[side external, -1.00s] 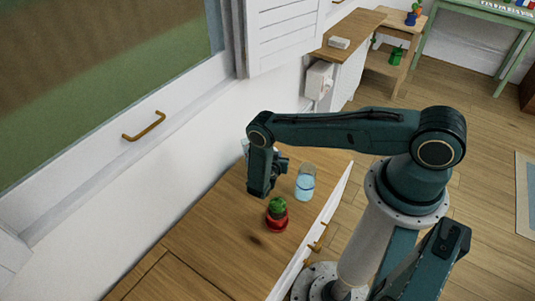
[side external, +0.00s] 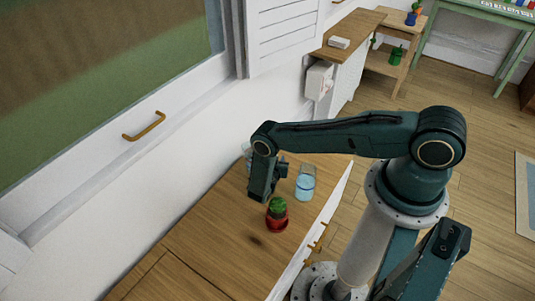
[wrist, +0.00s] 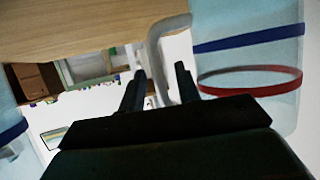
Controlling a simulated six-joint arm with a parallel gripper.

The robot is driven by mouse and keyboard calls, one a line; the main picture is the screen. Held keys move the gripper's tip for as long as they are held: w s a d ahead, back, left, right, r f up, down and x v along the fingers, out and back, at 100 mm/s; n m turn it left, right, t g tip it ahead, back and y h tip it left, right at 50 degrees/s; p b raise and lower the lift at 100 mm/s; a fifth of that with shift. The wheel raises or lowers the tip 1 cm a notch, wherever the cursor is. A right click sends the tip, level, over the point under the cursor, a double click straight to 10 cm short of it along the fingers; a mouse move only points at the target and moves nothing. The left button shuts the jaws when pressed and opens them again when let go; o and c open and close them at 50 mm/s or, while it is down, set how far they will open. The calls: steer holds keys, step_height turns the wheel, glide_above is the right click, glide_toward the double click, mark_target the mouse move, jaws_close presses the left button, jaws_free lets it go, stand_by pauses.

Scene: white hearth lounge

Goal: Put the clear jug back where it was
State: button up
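The clear jug (side external: 246,154) stands at the wall side of the wooden top, mostly hidden behind my gripper (side external: 265,190) in the side external view. In the wrist view the jug (wrist: 285,62) fills the right side, pale and see-through with a blue band and a red band. Its curved handle (wrist: 157,58) lies between the two dark fingers of my gripper (wrist: 160,80). The fingers are apart, with gaps beside the handle, so my gripper looks open around it.
A clear glass of bluish water (side external: 305,184) stands just right of my gripper. A cactus in a red pot (side external: 276,216) stands in front. The wooden top (side external: 205,240) is clear toward the front left. A pale blue-banded thing (wrist: 8,120) shows at the wrist view's left edge.

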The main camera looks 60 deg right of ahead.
steer(key=shift+r, duration=0.15)
steer(key=shift+a+r, duration=0.1)
steer(key=shift+a, duration=0.1)
steer(key=v, duration=1.1)
steer(key=shift+a, duration=0.25)
steer(key=shift+r, duration=0.2)
